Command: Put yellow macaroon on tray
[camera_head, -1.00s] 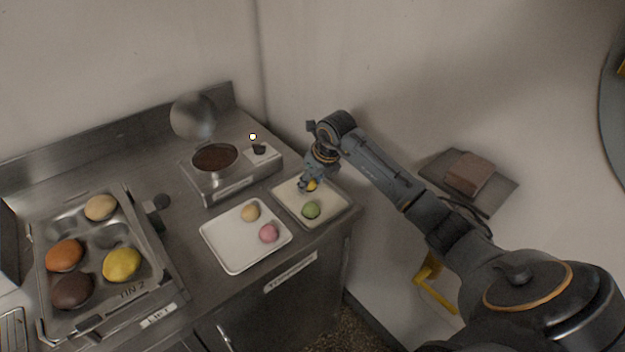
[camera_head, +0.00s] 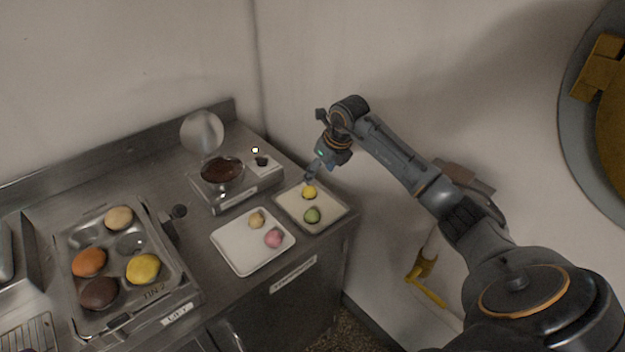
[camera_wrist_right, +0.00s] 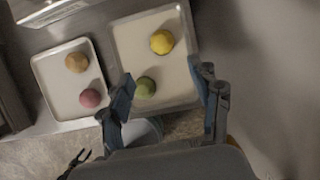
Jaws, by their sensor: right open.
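The yellow macaroon (camera_head: 309,192) rests on the right-hand tray (camera_head: 331,224), behind a green macaroon (camera_head: 312,215). The yellow macaroon also shows in the right wrist view (camera_wrist_right: 162,42), clear of my fingers. My right gripper (camera_head: 312,172) is above the back of that tray, apart from the macaroon. In the right wrist view its two fingers (camera_wrist_right: 166,92) are spread with nothing held between them. A second white tray (camera_head: 241,262), to the left, holds a beige macaroon (camera_head: 257,219) and a pink macaroon (camera_head: 273,238). My left gripper is not in view.
A muffin tin (camera_head: 166,289) with several larger coloured domes stands at the left of the steel counter. A scale-like unit with a brown-filled bowl (camera_head: 222,170) stands behind the trays. The wall is close behind and to the right.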

